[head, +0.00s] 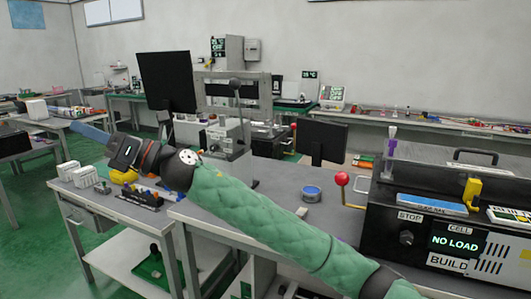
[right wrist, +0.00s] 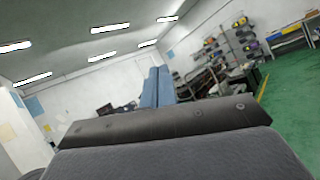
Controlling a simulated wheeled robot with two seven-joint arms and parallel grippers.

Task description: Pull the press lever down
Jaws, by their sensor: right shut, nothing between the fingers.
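An upright lever with a dark ball knob (head: 236,85) stands on a grey device behind the near bench, near the middle of the head view. A second lever with a red ball knob (head: 342,179) stands at the left side of the black "NO LOAD" machine. I cannot tell for certain which is the press lever. My right gripper (head: 80,128) is at the far left of the head view, well left of both levers. Its blue fingers (right wrist: 157,87) are together and empty in the right wrist view. My left gripper is out of view.
The black machine (head: 450,243) stands at the right of the bench. A blue round tin (head: 311,193) sits on the bench. A dark monitor (head: 167,80) rises behind my right arm. White blocks (head: 88,177) stand at the bench's left.

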